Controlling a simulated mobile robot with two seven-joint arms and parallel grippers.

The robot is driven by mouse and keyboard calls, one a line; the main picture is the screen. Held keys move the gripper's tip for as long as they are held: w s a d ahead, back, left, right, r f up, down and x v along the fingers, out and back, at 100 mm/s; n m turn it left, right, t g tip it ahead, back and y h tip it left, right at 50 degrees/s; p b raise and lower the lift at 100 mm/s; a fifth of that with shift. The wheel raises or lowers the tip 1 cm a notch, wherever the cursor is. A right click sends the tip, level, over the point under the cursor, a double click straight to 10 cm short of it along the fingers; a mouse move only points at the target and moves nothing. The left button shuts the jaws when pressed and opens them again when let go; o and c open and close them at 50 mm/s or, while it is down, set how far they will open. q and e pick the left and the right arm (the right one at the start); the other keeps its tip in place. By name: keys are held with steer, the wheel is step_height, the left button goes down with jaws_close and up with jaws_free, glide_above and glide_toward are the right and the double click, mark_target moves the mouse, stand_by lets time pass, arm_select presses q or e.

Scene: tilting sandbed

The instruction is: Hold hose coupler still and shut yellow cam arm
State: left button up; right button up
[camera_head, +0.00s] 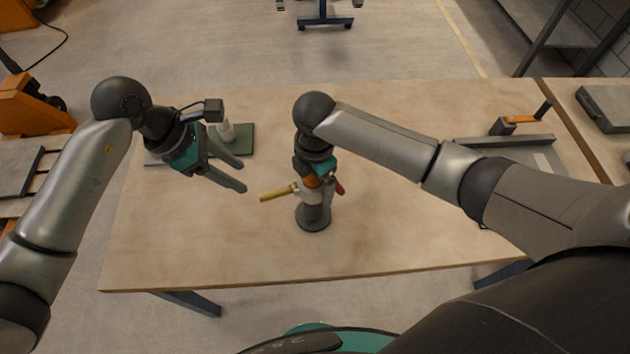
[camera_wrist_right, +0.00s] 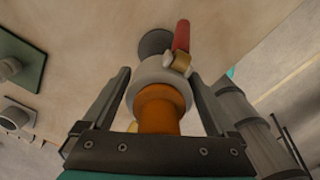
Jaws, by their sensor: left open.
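The hose coupler (camera_head: 311,195) stands upright on a dark round base on the wooden table. Its yellow cam arm (camera_head: 278,193) sticks out to the left, and its red cam arm (camera_head: 339,187) is on the right side. My right gripper (camera_head: 316,180) reaches down over the coupler from above. In the right wrist view, the fingers stand on both sides of the coupler's pale collar (camera_wrist_right: 160,77), close against it, with an orange neck (camera_wrist_right: 158,108) between them. The red arm shows beyond the collar (camera_wrist_right: 182,36). My left gripper (camera_head: 237,176) is open and empty, left of the yellow arm's tip.
A green plate (camera_head: 240,140) with a pale upright fitting (camera_head: 226,131) lies behind my left gripper. A grey tray-like frame (camera_head: 508,147) with an orange-handled part is at the back right.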

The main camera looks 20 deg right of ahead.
jaws_close()
arm_select(q)
steer(key=c, duration=0.5)
steer(key=shift+s+a+f+n, duration=0.1)
steer(key=shift+s+a+n, duration=0.05)
steer(key=shift+n, duration=0.95)
jaws_close()
steer(key=s+a+r+n+t+h, duration=0.1)
steer(key=a+n+h, duration=0.1)
steer(key=n, duration=1.4)
steer(key=s+a+r+n+h, duration=0.1)
steer(key=a+r+n+h, duration=0.1)
steer(key=n, duration=1.5)
steer(key=shift+s+a+t+h, duration=0.35)
steer(key=shift+a+t+h, duration=0.05)
steer(key=shift+a+h, duration=0.1)
